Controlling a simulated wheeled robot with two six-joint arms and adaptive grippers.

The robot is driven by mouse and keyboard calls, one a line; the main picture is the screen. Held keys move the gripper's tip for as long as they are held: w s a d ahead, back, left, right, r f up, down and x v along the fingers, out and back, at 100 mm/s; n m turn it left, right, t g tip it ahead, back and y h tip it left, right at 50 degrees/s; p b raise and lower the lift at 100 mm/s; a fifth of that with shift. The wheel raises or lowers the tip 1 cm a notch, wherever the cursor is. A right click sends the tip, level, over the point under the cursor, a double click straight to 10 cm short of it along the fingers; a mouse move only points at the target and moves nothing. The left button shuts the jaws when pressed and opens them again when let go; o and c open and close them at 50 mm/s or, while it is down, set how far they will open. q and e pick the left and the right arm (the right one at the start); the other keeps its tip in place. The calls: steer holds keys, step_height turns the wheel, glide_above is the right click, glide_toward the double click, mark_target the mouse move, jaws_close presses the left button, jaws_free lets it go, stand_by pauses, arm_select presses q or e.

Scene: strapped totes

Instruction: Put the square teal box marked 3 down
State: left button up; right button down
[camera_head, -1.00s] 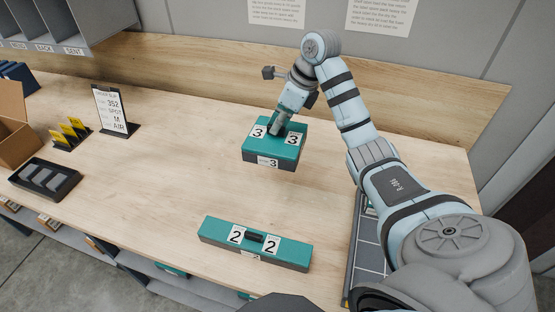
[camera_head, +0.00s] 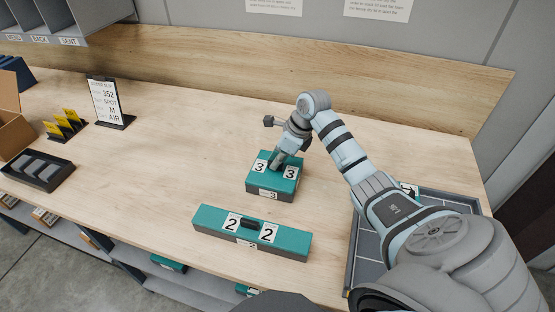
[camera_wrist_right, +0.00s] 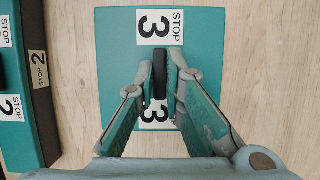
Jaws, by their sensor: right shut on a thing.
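The square teal box marked 3 (camera_head: 260,182) is on or just above the wooden table, behind the long teal box marked 2 (camera_head: 210,220); a small gap to the table cannot be ruled out. My right gripper (camera_head: 277,163) is over its top, shut on its dark handle. In the right wrist view, the fingers (camera_wrist_right: 161,80) close around the black handle between the two 3 labels of the box (camera_wrist_right: 115,60). The long box marked 2 also shows at the left edge of that view (camera_wrist_right: 30,145). My left gripper is not in view.
A grey tray with compartments (camera_head: 352,262) lies at the right under my arm. An order sign (camera_head: 106,101), yellow cards (camera_head: 66,124) and a black tray (camera_head: 38,170) stand at the left. The table's middle left is clear.

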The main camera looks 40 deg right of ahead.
steer(key=shift+w, duration=0.15)
steer(key=shift+f, duration=0.2)
steer(key=c, duration=1.7)
jaws_free()
steer(key=shift+r, duration=0.1)
steer(key=v, duration=1.2)
steer(key=shift+r, duration=0.15)
